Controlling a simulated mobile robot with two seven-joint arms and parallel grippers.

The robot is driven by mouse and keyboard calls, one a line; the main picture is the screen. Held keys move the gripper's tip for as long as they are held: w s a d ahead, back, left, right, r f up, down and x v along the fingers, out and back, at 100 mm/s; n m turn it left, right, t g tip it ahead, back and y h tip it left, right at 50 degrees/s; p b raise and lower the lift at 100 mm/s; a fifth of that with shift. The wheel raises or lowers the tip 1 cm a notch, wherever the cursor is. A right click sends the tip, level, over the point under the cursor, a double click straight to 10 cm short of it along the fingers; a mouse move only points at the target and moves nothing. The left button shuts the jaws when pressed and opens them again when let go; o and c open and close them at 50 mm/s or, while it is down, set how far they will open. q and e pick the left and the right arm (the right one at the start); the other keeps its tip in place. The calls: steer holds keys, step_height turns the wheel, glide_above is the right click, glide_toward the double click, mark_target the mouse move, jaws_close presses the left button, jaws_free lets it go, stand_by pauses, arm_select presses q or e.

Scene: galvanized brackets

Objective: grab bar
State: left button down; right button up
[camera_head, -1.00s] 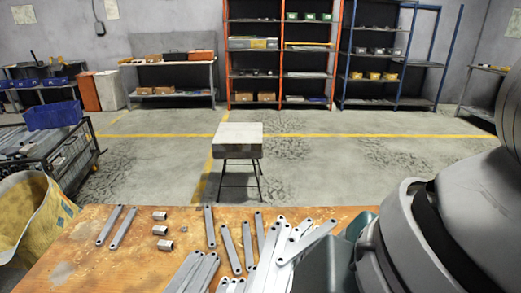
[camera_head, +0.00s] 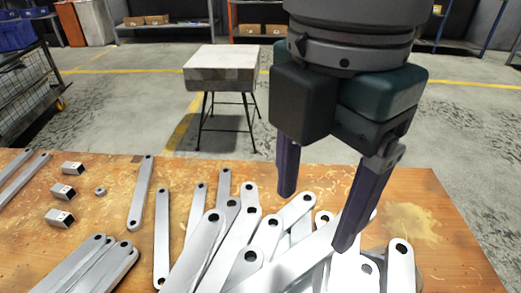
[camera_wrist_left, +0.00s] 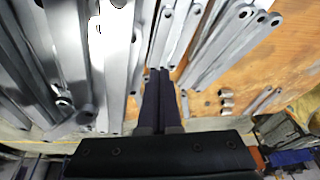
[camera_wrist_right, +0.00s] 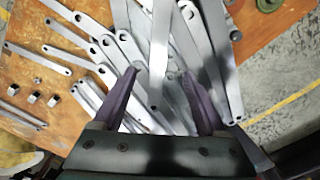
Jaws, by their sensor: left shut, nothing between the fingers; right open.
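Many grey metal bars with a hole near each end lie on the worn orange-brown table (camera_head: 425,225). A heap of them (camera_head: 235,225) fills the middle of the table, and a single bar (camera_head: 141,190) lies left of the heap. My right gripper (camera_head: 315,218) is open above the right part of the heap, with fingers pointing down. In the right wrist view, bars (camera_wrist_right: 160,50) show between and beyond its spread fingers; none is visibly gripped. My left gripper (camera_wrist_left: 160,75) is shut and empty, close to the bars (camera_wrist_left: 70,45); it is not in the head view.
Several short square tubes (camera_head: 62,191) and a small nut (camera_head: 100,191) lie on the table's left side. A stool (camera_head: 222,68) stands behind the table. A wire-sided cart (camera_head: 25,90) is at left. The table's right side has bare room.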

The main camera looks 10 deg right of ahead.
steer(key=b, duration=0.2)
glide_above(300, 258)
steer(key=s, duration=0.1)
steer(key=f, duration=0.4)
steer(key=shift+a+f, duration=0.1)
steer(key=shift+a, duration=0.1)
steer(key=f, duration=0.1)
steer(key=f+b, duration=0.1)
steer(key=f, duration=0.1)
steer(key=w+f+b, duration=0.1)
steer(key=f, duration=0.1)
steer(key=shift+d+f, duration=0.1)
steer(key=shift+d, duration=0.15)
arm_select(q)
steer(key=f, duration=0.4)
steer(key=shift+s+a+f, duration=0.4)
arm_select(e)
steer(key=c, duration=0.6)
jaws_close()
arm_select(q)
steer(key=shift+d, duration=0.1)
